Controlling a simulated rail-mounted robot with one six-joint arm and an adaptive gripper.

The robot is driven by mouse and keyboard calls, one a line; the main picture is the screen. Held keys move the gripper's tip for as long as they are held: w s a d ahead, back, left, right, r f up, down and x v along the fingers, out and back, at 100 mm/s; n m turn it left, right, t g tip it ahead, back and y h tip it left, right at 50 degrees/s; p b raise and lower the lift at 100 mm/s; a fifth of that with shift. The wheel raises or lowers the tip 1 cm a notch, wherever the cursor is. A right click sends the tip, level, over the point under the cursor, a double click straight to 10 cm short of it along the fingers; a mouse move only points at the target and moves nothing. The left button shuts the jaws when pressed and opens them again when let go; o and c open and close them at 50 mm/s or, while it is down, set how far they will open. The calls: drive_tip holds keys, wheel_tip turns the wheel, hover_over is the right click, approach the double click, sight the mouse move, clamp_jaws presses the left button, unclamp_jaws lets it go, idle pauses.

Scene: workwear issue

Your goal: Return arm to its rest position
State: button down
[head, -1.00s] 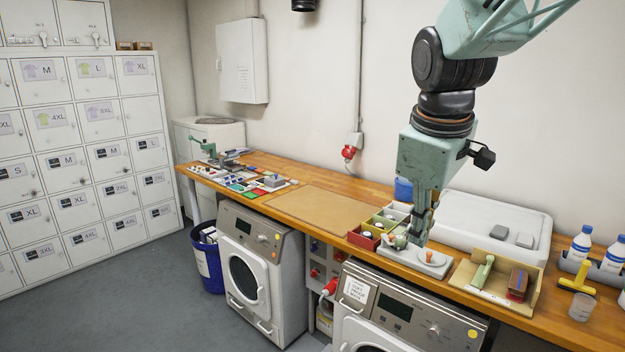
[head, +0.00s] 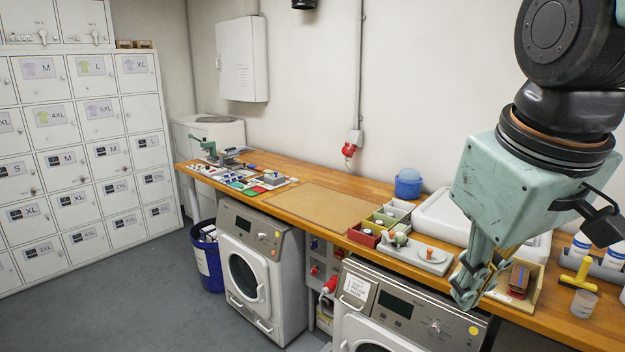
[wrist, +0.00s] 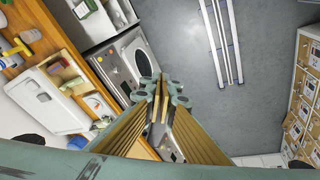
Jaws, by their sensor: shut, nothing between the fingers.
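My gripper (head: 466,290) is at the right of the head view, on a pale green arm end. It hangs in front of the counter's front edge, above the right-hand machine and near the beige tray. Its fingers are shut with nothing held. In the wrist view my gripper (wrist: 160,100) has its fingers close together, with the floor and machine fronts beyond them.
The wooden counter (head: 330,185) carries a grey tray with an orange-knobbed piece (head: 430,256), small bins (head: 385,220), a blue tub (head: 408,187), a beige tray (head: 538,290) and bottles. Two machines (head: 262,265) stand below. Lockers (head: 85,150) line the left. The left floor is clear.

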drive_tip(key=s+f+m, duration=0.3)
drive_tip(key=s, duration=0.8)
drive_tip(key=shift+s+a+f+m+b, duration=0.2)
drive_tip(key=shift+s+a+m+b, duration=0.1)
drive_tip(key=shift+b, duration=0.15)
drive_tip(key=shift+w, duration=0.1)
idle(0.5)
